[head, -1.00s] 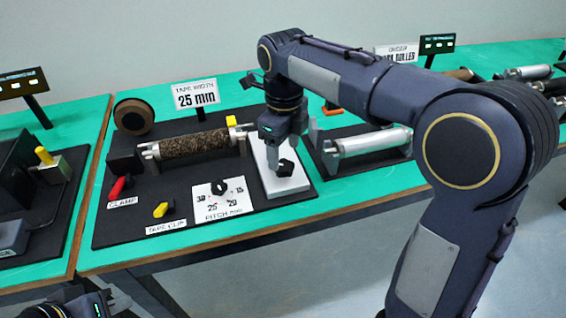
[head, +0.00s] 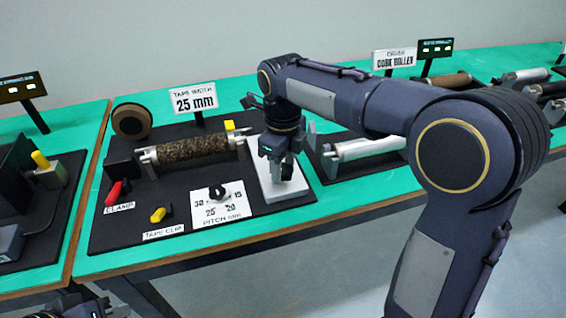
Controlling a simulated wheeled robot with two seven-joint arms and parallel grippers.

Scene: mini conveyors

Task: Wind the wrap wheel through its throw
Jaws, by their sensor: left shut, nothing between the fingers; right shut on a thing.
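The black wrap wheel knob (head: 287,171) is on a white block (head: 272,192) at the right end of the dark wrapping board (head: 120,232). My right gripper (head: 284,172) comes down from above and is shut on the knob, hiding much of it. A brown speckled roller (head: 190,148) lies between two grey holders left of the block. The pitch dial (head: 220,208), with a black knob, is in front of it. My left gripper (head: 108,308) is shut and empty at the bottom left edge, partly cut off.
A tape roll (head: 131,121), a red clamp handle (head: 113,193) and a yellow tape clip (head: 158,215) are on the board. A "25 mm" sign (head: 194,100) stands behind. A pale roller (head: 368,148) lies to the right, partly behind my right arm.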

